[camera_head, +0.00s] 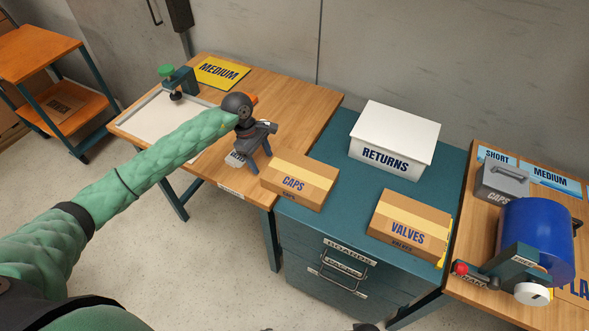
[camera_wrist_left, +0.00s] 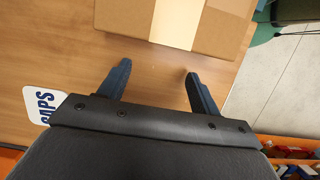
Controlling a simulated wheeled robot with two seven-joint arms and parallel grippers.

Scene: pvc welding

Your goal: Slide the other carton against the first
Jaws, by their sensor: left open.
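The CAPS carton (camera_head: 299,183), brown with a pale tape band, sits across the seam between the wooden bench and the teal cabinet top. The VALVES carton (camera_head: 409,226) stands on the teal top to its right, with a clear gap between the two. My left gripper (camera_head: 261,161) is open and empty, low over the wooden bench at the left of the CAPS carton. In the left wrist view, the open fingers (camera_wrist_left: 158,70) point at a near face of the carton (camera_wrist_left: 178,22), a short gap away. My right gripper is not in view.
A white RETURNS box (camera_head: 394,141) stands at the back of the teal cabinet top (camera_head: 345,206). A clamp (camera_head: 178,82) and a pale board are on the left bench. A blue drum (camera_head: 538,238) and a grey CAPS box (camera_head: 502,180) occupy the right bench.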

